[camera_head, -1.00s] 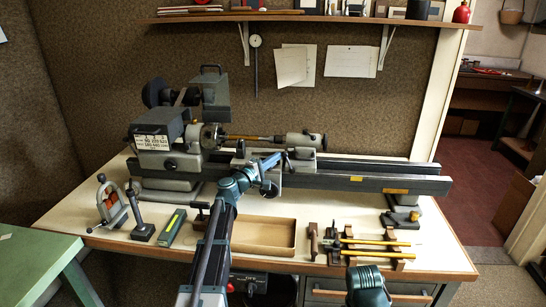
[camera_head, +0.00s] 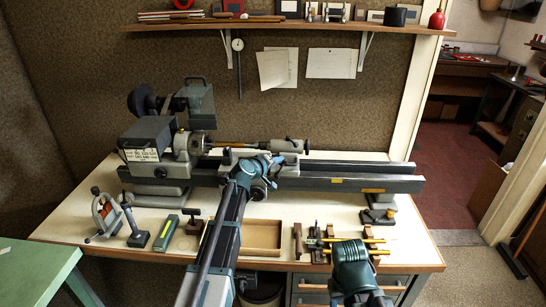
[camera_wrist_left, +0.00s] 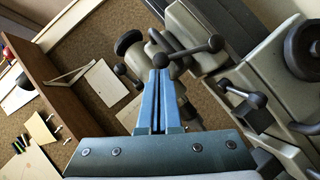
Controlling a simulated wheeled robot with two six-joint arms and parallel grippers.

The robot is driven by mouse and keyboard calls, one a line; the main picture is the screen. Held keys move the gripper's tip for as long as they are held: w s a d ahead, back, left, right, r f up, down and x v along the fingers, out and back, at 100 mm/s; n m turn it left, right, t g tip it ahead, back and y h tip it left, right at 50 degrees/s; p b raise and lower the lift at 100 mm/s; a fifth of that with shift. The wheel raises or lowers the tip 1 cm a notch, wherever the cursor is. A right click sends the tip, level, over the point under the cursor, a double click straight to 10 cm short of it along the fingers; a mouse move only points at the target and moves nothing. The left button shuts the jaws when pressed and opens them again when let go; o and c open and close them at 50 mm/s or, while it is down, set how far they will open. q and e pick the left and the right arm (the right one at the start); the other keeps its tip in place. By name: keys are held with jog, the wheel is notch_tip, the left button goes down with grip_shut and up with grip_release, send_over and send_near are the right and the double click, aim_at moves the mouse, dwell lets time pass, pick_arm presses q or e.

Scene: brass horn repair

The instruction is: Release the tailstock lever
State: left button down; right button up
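The tailstock (camera_head: 287,146) stands on the lathe bed, right of the carriage. In the left wrist view a lever with a dark ball (camera_wrist_left: 216,43) at its upper end slopes down left to another dark ball (camera_wrist_left: 162,61) by my fingertips. My left gripper (camera_wrist_left: 160,75) has its two blue fingers close together, with only a narrow groove between them. The tips look beside or just behind the lever; contact cannot be told. In the head view my left gripper (camera_head: 279,158) is small and partly covered by its own wrist. My right arm shows low at centre right, but its gripper does not show.
The grey lathe bed (camera_head: 345,183) crosses the bench. A second ball lever (camera_wrist_left: 257,100) and a handwheel (camera_wrist_left: 303,47) are right of my fingers. An open wooden tray (camera_head: 262,253), a rack with yellow rods and hand tools lie in front. The shelf (camera_head: 300,27) is above.

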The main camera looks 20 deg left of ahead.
pick_arm(q)
jog(key=shift+w+d, duration=0.1)
jog(key=shift+d, duration=0.4)
dwell(0.5)
